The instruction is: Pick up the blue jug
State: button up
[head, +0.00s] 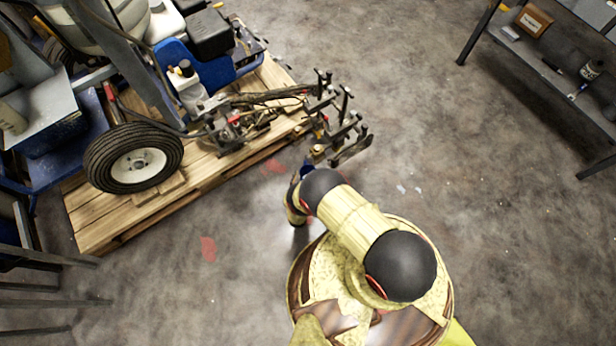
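I cannot make out a blue jug for certain in the head view. A small dark blue patch (307,170) shows just past the bend of my arm, beside the metal bracket end of the line striper (215,75); it is too small and too covered to identify. My arm reaches up from the bottom middle and bends down at its far end. My gripper's fingers are hidden below the arm, so what they hold does not show.
The striper, with a black tyre (135,158), stands on a wooden pallet (100,220) at the upper left. A dark shelf (520,50) at the upper right holds a brown box (533,21) and a small container (591,69). Concrete floor lies open between them.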

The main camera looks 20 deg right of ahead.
aim_at(310, 168)
jog(key=b+x, duration=0.1)
jog(key=x, duration=0.3)
jog(key=shift+s+f, duration=0.1)
jog(key=shift+c, duration=1.3)
jog(key=c, duration=1.9)
jog(key=shift+a, duration=0.1)
